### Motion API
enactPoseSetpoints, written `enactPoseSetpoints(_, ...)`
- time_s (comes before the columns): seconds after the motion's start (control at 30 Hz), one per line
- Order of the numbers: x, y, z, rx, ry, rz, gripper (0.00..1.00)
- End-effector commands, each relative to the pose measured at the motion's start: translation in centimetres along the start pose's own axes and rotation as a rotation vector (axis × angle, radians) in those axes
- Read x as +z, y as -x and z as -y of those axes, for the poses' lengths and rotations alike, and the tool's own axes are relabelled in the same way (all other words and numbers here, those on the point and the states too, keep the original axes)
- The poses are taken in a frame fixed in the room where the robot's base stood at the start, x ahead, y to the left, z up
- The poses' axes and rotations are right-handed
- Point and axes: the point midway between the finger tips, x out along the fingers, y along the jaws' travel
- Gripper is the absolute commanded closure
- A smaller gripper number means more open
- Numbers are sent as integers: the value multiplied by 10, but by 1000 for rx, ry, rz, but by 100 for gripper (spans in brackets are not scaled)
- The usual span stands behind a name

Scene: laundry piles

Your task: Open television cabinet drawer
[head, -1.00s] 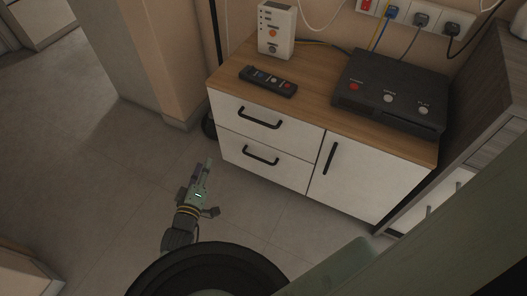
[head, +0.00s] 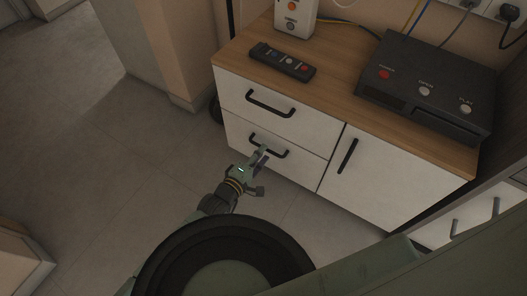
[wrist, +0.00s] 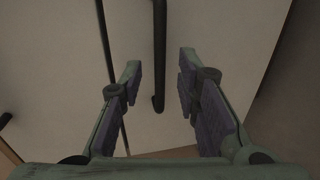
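The television cabinet (head: 388,185) is white with a wooden top. Its left side has two drawers, both shut: an upper drawer (head: 230,92) with a black bar handle (head: 270,112) and a lower drawer (head: 238,133) with a similar handle (head: 282,155). My gripper (head: 262,156) is in front of the lower drawer and partly covers its handle in the head view. In the wrist view my gripper (wrist: 160,62) is open, with a dark handle bar (wrist: 159,85) between its spread fingers. I cannot tell any contact with the bar.
A remote (head: 283,62), a black media box (head: 428,88) and a white device (head: 295,18) stand on the cabinet top. A cabinet door (head: 375,180) is right of the drawers. Floor (head: 130,170) at the left is clear.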

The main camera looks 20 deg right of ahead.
Motion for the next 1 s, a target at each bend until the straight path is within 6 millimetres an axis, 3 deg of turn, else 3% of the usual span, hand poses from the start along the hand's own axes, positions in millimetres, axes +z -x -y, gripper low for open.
enactPoseSetpoints(0.2,0,-18,0,0,0,0,70)
enactPoseSetpoints(0.5,0,-20,0,0,-1,0,71)
enactPoseSetpoints(0.93,0,-19,0,0,-1,0,100)
enactPoseSetpoints(1.0,0,-19,0,0,-1,0,100)
